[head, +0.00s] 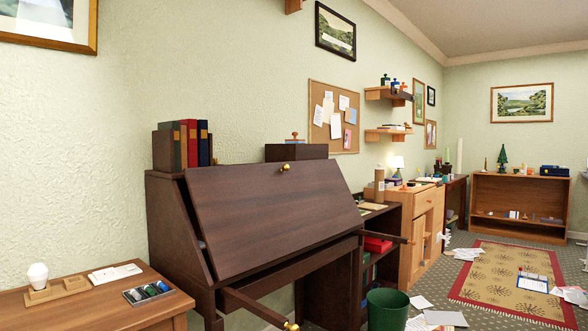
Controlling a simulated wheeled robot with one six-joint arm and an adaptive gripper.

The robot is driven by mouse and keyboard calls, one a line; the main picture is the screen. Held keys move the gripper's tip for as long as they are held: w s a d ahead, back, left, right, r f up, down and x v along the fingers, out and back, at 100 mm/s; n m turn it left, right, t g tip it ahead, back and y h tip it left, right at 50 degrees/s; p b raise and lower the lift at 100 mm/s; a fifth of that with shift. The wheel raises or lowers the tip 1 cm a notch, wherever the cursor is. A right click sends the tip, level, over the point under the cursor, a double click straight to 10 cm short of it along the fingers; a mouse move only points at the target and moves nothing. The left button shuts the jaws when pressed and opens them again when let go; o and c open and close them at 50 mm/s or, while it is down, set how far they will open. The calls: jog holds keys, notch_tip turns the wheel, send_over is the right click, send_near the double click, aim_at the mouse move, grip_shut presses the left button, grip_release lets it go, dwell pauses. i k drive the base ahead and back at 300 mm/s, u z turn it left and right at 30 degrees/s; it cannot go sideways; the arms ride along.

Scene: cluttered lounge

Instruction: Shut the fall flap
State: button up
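The fall flap (270,210) is a dark brown panel on the slant-front desk (175,240) in the head view. It is raised and leans back close to the desk's sloping front. A narrow dark gap shows along its left edge, so it looks slightly ajar. A small brass knob (285,168) sits near its top edge. Two support arms stick out below the flap: the near one (255,306) has a brass knob at its end, and the far one (384,237) points right. The desk's inside is hidden behind the flap. My gripper is not in view.
Books (188,143) and a dark box (297,152) stand on the desk top. A wooden side table (95,305) is at the left front. A green bin (387,309) stands right of the desk. Papers (445,318) litter the floor beside a patterned rug (500,270).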

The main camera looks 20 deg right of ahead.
aim_at(249, 216)
jog(key=z, duration=0.7)
jog(key=i, duration=1.4)
jog(key=u, duration=0.1)
